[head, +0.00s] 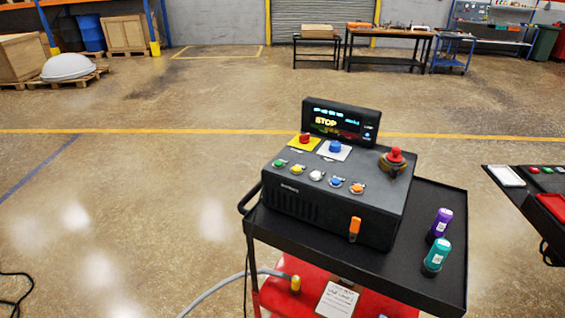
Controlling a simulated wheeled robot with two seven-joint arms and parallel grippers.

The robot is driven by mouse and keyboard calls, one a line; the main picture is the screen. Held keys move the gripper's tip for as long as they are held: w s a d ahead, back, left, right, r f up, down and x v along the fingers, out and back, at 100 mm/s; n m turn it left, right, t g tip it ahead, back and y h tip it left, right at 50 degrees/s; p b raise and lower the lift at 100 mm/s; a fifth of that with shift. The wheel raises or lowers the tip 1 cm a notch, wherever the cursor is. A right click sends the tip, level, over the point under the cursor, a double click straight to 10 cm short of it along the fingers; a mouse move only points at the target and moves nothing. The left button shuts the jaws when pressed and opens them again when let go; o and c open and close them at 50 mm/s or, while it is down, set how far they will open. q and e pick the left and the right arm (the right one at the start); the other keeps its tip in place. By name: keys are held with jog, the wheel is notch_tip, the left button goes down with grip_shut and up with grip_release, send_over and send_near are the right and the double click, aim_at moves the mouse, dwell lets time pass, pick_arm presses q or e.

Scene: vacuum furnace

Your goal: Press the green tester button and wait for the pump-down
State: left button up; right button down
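The tester is a black console box (330,212) standing on a black-topped cart. Its green button (280,163) is at the left end of a row of coloured buttons on the sloping top. Nothing touches or covers it, and I cannot tell whether it is pressed. The tester's screen (340,120) faces me at the back and shows "STOP" in yellow letters; its smaller text is too small to read. Neither of my grippers is in view.
Beside the green button are yellow (297,169), white, blue and orange buttons. Behind are a red button (305,138) on a yellow plate, a blue knob (335,146) and a red-topped stick (396,156). Purple (440,223) and teal (436,256) bottles stand right. Floor left is mostly clear.

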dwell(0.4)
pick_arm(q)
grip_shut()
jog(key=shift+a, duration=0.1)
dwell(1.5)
